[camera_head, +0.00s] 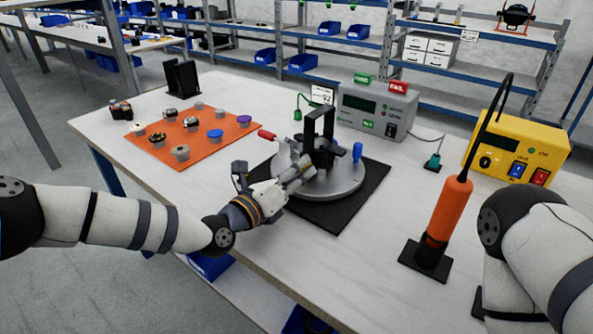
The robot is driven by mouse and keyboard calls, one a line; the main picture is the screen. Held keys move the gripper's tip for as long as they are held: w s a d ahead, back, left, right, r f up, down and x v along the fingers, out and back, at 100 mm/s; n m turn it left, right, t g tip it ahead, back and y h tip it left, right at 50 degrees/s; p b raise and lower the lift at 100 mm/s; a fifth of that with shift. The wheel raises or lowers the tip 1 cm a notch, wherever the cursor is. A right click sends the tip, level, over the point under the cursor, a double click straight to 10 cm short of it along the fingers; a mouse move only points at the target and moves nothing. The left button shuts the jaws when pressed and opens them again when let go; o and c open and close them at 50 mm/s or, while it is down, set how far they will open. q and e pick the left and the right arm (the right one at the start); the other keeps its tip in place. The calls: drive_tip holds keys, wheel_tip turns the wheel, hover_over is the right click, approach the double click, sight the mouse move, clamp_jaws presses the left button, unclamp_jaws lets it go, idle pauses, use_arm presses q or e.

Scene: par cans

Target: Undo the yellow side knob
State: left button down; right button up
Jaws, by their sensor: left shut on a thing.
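A black par can (322,150) with an upright black bracket stands on a round grey turntable (345,188), which rests on a black mat. My left gripper (303,172) reaches in from the left over the turntable, its fingers shut at the near left side of the can. No yellow knob shows; the fingers cover that spot, and what they hold is hidden, most likely the yellow side knob. A red handle (266,134) sticks out at the turntable's left and a blue one (357,151) at its right. My right gripper is out of view.
An orange mat (205,143) with several knobs lies at the left. An orange screwdriver (448,212) stands upright at the right. A grey tester (375,110) and a yellow power box (517,146) stand at the back. The table's front is clear.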

use_arm(q)
drive_tip(key=c, duration=1.3)
unclamp_jaws()
drive_tip(key=shift+f, duration=0.1)
